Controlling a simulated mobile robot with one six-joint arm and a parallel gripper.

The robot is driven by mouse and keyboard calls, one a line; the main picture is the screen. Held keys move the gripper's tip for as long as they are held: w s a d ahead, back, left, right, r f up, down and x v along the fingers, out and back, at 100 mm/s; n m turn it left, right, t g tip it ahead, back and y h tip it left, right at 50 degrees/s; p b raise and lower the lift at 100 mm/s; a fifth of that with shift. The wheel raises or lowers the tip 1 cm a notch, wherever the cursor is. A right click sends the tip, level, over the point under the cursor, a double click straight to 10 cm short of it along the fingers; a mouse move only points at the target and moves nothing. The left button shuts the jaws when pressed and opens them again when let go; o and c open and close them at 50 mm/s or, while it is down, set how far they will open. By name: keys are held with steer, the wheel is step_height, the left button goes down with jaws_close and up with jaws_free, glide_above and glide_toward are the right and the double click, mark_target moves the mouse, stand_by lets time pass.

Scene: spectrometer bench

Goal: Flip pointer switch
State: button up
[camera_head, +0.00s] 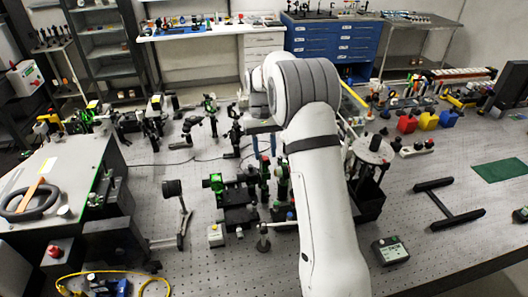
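I cannot surely pick out the pointer switch; the small controls are too small to read. A dark box with a pale face (390,251) sits on the bench right of my arm. A small pale box with a knob or button (216,236) stands left of my arm. My white arm rises from the bottom centre and bends at the top. My gripper (263,143) appears at its far end, pointing down over the middle of the bench. Its fingertips blend with dark optics behind, so its opening is unclear. It is well apart from both boxes.
Dark optics mounts (240,195) crowd the bench left of my arm. A round-topped stand (373,150) is close on the right. A black H-shaped frame (449,203) and green mat (501,172) lie farther right. Bare perforated bench (420,265) shows at front right.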

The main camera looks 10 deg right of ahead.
steer(key=b+v, duration=0.1)
steer(key=v, duration=0.6)
steer(key=shift+r, duration=0.15)
steer(key=s+r+t+b, duration=0.2)
steer(key=s+r+b, duration=0.15)
steer(key=s, duration=0.55)
steer(key=s+f+t+b, duration=0.1)
steer(key=s+f+t, duration=0.2)
steer(key=s, duration=0.9)
steer(key=s+f+t+b, duration=0.2)
steer(key=s+f, duration=0.3)
steer(key=s, duration=0.7)
steer(key=shift+s+a+t, duration=0.2)
steer(key=shift+s+t, duration=0.1)
steer(key=shift+t, duration=0.2)
